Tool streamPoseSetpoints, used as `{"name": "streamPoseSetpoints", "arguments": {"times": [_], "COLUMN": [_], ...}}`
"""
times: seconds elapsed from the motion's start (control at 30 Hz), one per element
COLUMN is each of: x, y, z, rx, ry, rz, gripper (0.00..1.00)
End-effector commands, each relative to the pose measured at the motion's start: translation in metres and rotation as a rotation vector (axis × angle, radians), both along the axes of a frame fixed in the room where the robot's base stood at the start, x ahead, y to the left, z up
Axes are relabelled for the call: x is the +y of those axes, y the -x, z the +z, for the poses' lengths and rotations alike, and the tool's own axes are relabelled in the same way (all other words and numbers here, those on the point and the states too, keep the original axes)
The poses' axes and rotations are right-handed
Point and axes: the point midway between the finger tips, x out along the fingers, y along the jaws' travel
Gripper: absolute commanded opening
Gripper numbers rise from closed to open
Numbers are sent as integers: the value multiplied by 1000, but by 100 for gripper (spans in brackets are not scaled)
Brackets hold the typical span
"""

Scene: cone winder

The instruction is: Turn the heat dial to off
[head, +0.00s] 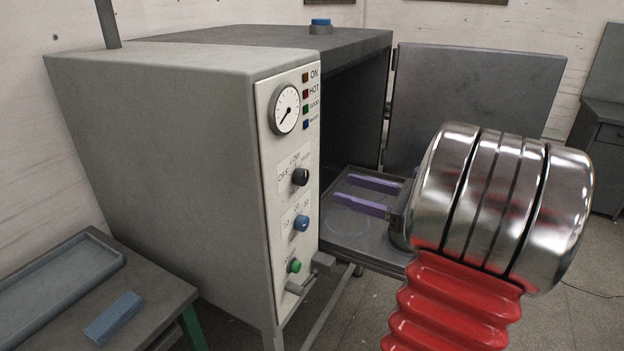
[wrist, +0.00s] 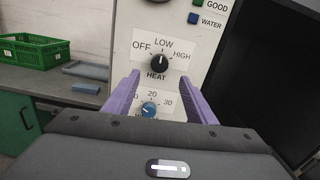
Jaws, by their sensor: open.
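The heat dial (head: 300,177) is a black knob on the white front panel of the grey machine, with OFF, LOW and HIGH printed around it. In the wrist view the heat dial (wrist: 158,64) sits straight ahead, and its white mark points up toward LOW. My gripper (head: 342,189) has two purple fingers, open and apart. In the wrist view the gripper (wrist: 168,90) has its fingertips to either side of and below the dial, not touching it as far as I can see. Nothing is held.
A blue timer dial (wrist: 148,109) sits just below the heat dial. A gauge (head: 285,109), a green button (head: 294,266) and a lever share the panel. An open door (head: 478,95) stands to the right.

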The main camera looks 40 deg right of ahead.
Motion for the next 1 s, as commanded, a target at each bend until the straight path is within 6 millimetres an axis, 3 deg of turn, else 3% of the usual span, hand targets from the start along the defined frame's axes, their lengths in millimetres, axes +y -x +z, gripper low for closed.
{"name": "streamPoseSetpoints", "arguments": {"times": [0.63, 1.0], "x": [31, 36], "y": [-83, -100], "z": [0, 0], "rx": [0, 1], "ry": [0, 0], "rz": [5, 1], "gripper": [51, 51]}}
